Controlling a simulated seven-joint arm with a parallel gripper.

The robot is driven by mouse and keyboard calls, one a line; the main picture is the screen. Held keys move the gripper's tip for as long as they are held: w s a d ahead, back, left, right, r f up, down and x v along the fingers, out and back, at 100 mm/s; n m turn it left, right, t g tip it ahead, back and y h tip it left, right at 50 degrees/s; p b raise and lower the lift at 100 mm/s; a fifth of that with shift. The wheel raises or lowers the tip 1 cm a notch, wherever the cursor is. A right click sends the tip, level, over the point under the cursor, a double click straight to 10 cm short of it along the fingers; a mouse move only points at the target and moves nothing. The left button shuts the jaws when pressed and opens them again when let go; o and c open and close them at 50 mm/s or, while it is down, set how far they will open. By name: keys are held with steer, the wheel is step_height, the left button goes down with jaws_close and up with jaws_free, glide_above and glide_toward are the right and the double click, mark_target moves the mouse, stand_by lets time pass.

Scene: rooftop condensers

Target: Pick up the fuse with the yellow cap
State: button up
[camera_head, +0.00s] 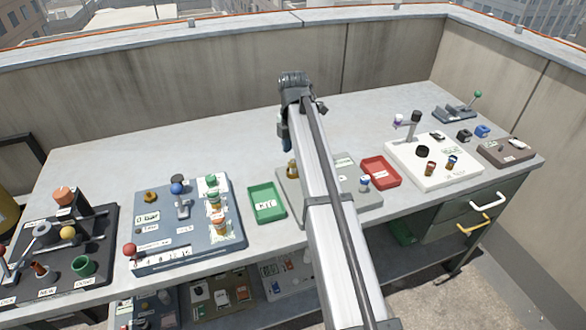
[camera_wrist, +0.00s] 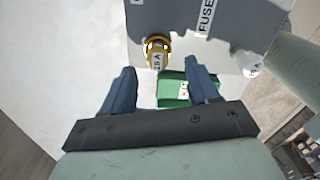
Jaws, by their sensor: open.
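The fuse with the yellow cap (camera_wrist: 157,50) stands at the edge of a grey board (camera_wrist: 230,22) marked FUSE in the wrist view, with a small white label on its side. In the head view the fuse (camera_head: 292,169) is small, just left of my arm. My gripper (camera_wrist: 163,72) is open and empty. Its two blue fingers point toward the fuse, which lies beyond the fingertips and is not between them. In the head view my gripper (camera_head: 285,136) hangs near the fuse, and my arm hides much of the grey board (camera_head: 289,196).
A green tray (camera_head: 267,216) marked KIT lies left of the board. A white fuse (camera_wrist: 251,66) stands on the board. A red tray (camera_head: 381,186) and a white panel (camera_head: 462,180) are right. A blue-grey panel (camera_head: 150,233) is left. The table behind is clear.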

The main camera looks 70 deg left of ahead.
mark_target(293, 161)
steer(key=f, duration=0.5)
steer(key=shift+a, duration=0.2)
steer(key=shift+r, duration=0.1)
steer(key=shift+c, duration=0.2)
jaws_close()
